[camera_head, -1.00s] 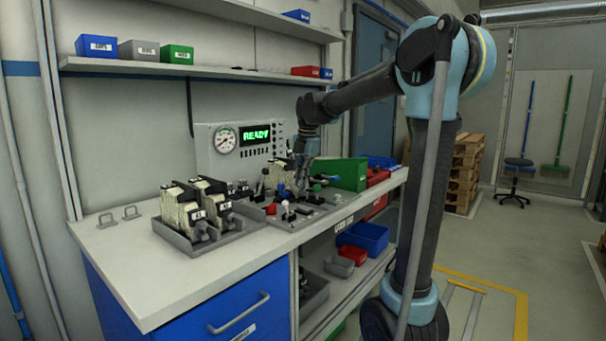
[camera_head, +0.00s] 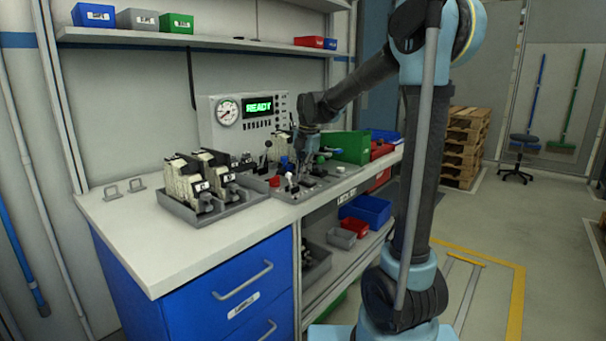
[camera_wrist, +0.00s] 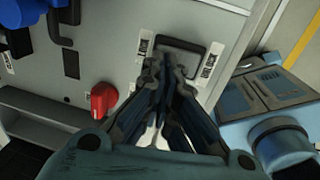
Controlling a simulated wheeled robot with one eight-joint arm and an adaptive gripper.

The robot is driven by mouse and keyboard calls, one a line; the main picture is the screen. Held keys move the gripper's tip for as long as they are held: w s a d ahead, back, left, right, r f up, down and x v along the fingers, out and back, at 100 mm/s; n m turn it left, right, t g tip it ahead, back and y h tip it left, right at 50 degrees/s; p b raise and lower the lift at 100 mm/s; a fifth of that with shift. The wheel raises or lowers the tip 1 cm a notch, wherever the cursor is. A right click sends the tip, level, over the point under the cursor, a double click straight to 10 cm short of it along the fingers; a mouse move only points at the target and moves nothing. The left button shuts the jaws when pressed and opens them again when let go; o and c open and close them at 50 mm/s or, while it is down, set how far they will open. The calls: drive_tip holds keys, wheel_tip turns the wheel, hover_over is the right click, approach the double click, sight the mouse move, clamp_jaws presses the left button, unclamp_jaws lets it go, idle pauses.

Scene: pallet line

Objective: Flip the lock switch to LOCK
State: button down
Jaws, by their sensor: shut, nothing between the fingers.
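A grey control panel (camera_head: 318,184) with several small switches and knobs lies on the bench. My gripper (camera_wrist: 160,68) is shut and empty, pointing down at this panel; in the head view it (camera_head: 296,178) is low over the panel's controls. In the wrist view, the fingertips are at a dark rectangular fitting (camera_wrist: 188,46) with a small label on each side. A red knob (camera_wrist: 103,98) is left of the fingers.
A tray (camera_head: 215,215) of block-like units stands left of the panel. A green bin (camera_head: 348,147) stands to the right. The bench's left front is clear.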

drive_tip(key=shift+f, duration=0.1)
drive_tip(key=shift+w+a+f+g+h, duration=0.15)
drive_tip(key=shift+a+f+g+h, duration=0.1)
drive_tip(key=shift+f+g+h, duration=0.15)
drive_tip(key=shift+a, duration=0.2)
drive_tip(key=shift+s+d, duration=0.2)
